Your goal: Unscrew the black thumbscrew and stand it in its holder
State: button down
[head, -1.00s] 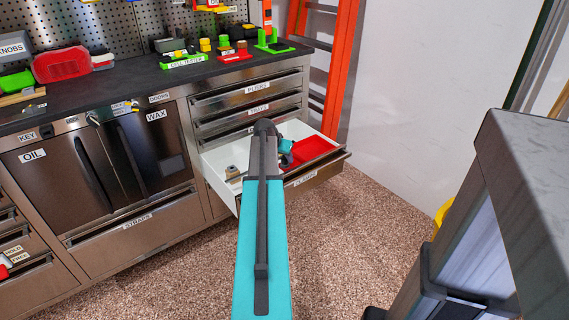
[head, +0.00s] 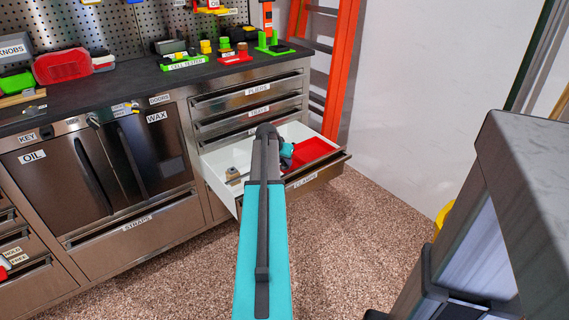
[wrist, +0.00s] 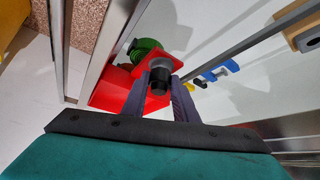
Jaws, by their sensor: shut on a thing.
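The black thumbscrew (wrist: 158,80) shows in the wrist view, below a grey round part on a red piece. My gripper (wrist: 157,86) has its two dark fingers on either side of it and is shut on it. I cannot tell whether its thread is still engaged. In the head view my arm hides the fingertips, over the open drawer (head: 216,165). I cannot pick out the thumbscrew's holder with certainty.
A red block (head: 310,150) lies in the drawer's right part. In the wrist view a green round part (wrist: 145,47) and a blue clamp (wrist: 209,76) are close by. Drawer walls stand around the gripper. The black worktop (head: 130,85) holds several labelled stands.

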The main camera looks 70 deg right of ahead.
jog(key=shift+r+p, duration=0.3)
jog(key=shift+r, duration=0.1)
dwell(0.4)
jog(key=shift+r, duration=0.35)
dwell(0.7)
jog(key=shift+r+p, duration=0.8)
jog(key=w+a+r+n+t+y, duration=0.15)
jog(key=w+a+r+n, duration=0.3)
jog(key=w+a, duration=1.25)
jog(key=w+a+r+n+t, duration=0.3)
jog(key=w+a+n, duration=0.2)
jog(key=w+a, duration=1.25)
jog(key=w+a+r+n+t+y, duration=0.1)
jog(key=w+a+r+n, duration=0.1)
jog(key=a, duration=1.2)
jog(key=w+a+r+n+y, duration=0.2)
jog(key=w+a+n, duration=0.2)
jog(key=a, duration=1.1)
jog(key=w+a+r+n+t+y, duration=0.1)
jog(key=w+a+r+n+y, duration=0.1)
jog(key=a, duration=1.3)
jog(key=shift+w+a+r+n+t, duration=0.15)
jog(key=shift+w+r+n+t, duration=0.2)
jog(key=shift+w+r+n, duration=0.5)
